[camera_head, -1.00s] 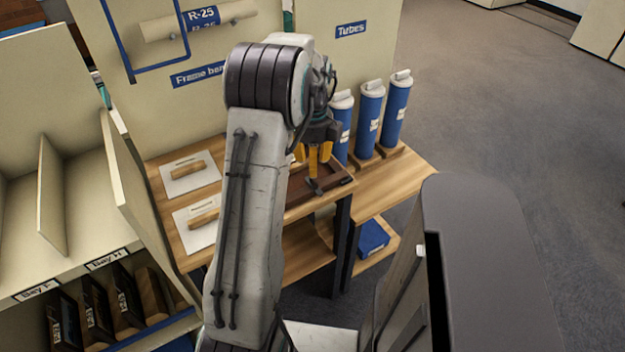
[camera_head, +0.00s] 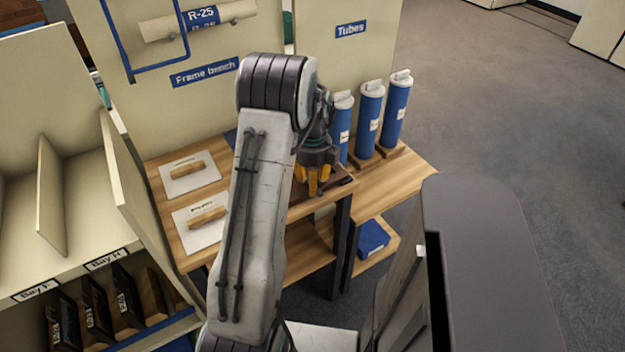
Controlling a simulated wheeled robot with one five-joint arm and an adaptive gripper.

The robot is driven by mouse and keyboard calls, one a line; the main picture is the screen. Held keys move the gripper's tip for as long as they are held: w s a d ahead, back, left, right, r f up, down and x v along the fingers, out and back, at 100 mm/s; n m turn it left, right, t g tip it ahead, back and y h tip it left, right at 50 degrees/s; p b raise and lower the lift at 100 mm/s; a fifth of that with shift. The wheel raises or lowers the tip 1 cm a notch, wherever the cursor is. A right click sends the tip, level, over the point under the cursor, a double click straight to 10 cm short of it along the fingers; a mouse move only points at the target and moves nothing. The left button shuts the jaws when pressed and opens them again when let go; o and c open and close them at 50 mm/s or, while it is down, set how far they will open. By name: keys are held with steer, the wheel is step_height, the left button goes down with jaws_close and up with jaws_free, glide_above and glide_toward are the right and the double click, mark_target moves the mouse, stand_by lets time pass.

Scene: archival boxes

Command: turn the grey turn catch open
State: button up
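My gripper (camera_head: 313,184) points down over the right end of the wooden bench, with its yellow fingers apart. The fingertips are low over the dark brown frame (camera_head: 337,188) at the bench's front right corner. The grey turn catch is hidden behind the fingers and cannot be made out, so I cannot tell whether they touch it or how it is turned. My arm covers the left part of the frame.
Two white boards with wooden handles (camera_head: 187,170) (camera_head: 207,215) lie on the bench left of my arm. Several blue tubes (camera_head: 368,115) stand close behind and right of my gripper. A blue box (camera_head: 372,237) sits on a lower shelf. Open floor lies to the right.

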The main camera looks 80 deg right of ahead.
steer(key=shift+c, duration=0.2)
jaws_close()
stand_by(0.4)
steer(key=n, duration=0.5)
steer(key=shift+a+b, duration=0.1)
steer(key=shift+b, duration=0.3)
steer(key=n, duration=0.4)
steer(key=shift+s, duration=0.15)
steer(key=n, duration=0.4)
steer(key=shift+n+b, duration=0.35)
steer(key=shift+n, duration=0.05)
steer(key=shift+s+n, duration=0.1)
steer(key=shift+n, duration=1.9)
